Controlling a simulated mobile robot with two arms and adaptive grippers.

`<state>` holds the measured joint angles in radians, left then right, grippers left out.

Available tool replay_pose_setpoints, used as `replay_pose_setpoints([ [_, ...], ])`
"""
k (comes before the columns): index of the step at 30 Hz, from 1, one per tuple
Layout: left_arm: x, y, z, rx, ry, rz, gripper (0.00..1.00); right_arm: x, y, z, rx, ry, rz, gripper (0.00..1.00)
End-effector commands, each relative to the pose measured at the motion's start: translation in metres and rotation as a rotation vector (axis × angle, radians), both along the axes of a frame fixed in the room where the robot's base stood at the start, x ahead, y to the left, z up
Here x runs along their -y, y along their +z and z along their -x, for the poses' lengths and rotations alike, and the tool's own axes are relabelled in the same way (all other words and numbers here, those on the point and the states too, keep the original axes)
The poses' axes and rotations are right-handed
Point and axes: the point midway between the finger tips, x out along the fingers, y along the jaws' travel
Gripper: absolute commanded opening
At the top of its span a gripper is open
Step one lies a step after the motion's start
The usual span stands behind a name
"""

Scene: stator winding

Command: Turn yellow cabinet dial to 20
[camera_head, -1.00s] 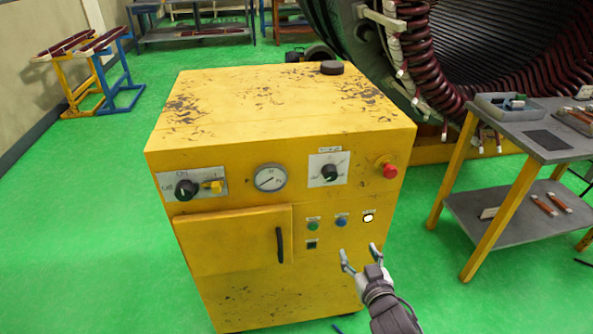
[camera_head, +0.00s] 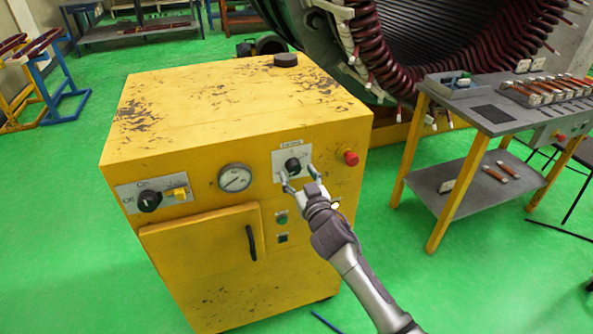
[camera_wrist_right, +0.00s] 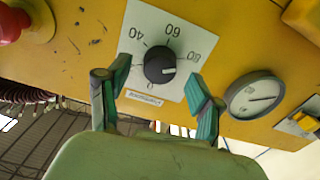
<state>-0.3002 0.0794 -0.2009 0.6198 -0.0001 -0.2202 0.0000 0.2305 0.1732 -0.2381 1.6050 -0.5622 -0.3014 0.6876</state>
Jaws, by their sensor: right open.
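The yellow cabinet (camera_head: 235,110) stands in the middle of the head view. Its black dial (camera_head: 292,165) sits on a white plate at the upper right of the front; it also shows in the right wrist view (camera_wrist_right: 159,64). There I read 40, 60, 80 and a 0 around it; 20 is not visible. The dial's white mark points to the picture's right, below the 80. My right gripper (camera_head: 299,176) is open just in front of the dial, its fingers (camera_wrist_right: 158,82) on either side, holding nothing. Contact is not visible. My left gripper is not in view.
A red button (camera_head: 351,158) is right of the dial and a round gauge (camera_head: 235,178) left of it. An ON/OFF switch (camera_head: 149,200) is farther left. A grey table (camera_head: 500,118) stands right of the cabinet, with green floor between.

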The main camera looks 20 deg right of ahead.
Motion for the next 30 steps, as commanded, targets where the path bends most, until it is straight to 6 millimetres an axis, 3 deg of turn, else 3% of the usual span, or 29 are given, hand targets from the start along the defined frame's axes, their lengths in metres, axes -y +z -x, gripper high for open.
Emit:
replay_pose_setpoints([
  [5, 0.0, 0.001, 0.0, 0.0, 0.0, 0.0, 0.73, -0.001, 0.0, -0.014, -0.001, 0.0, -0.001, 0.66],
  [14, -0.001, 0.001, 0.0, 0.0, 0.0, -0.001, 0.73, -0.001, 0.0, -0.016, -0.001, 0.0, -0.001, 0.66],
  [25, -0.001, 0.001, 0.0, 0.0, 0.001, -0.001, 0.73, -0.001, -0.001, -0.016, -0.001, 0.0, -0.001, 0.06],
  [30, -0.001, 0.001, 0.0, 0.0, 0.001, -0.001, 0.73, -0.001, -0.001, -0.016, -0.001, 0.0, 0.006, 0.06],
])
